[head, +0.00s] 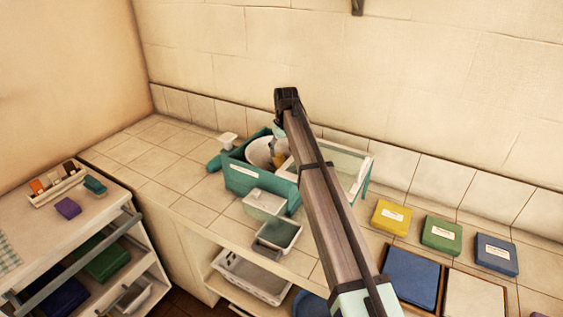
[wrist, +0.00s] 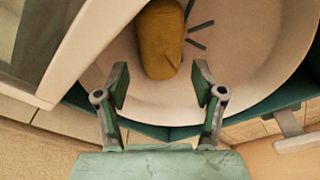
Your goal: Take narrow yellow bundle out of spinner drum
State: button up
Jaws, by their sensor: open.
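The narrow yellow bundle (wrist: 161,42) lies in the white spinner drum (wrist: 245,75), near the drum's slotted floor. In the head view a bit of the yellow bundle (head: 279,160) shows inside the drum, beside my arm. My gripper (wrist: 160,88) is open, its two fingers spread on either side of the bundle's near end, and it holds nothing. I cannot tell how far above the bundle the fingertips are. In the head view the drum (head: 258,152) sits in a teal housing (head: 240,178), and my arm hides its right part and the gripper's fingers.
A pale panel (wrist: 75,50) borders the drum at left in the wrist view. A clear-topped box (head: 347,163) stands right of my arm. Small trays (head: 278,234) sit in front of the housing. Yellow (head: 391,217), green (head: 441,234) and blue (head: 496,254) blocks lie farther right.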

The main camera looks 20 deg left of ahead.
aim_at(282, 158)
jog(key=shift+w+a+f+p, duration=0.1)
jog(key=shift+f+p, duration=0.6)
jog(key=shift+f, duration=0.6)
jog(key=shift+a+f+p, duration=0.1)
jog(key=shift+f+p, duration=0.6)
jog(key=shift+f, duration=0.6)
jog(key=c, duration=1)
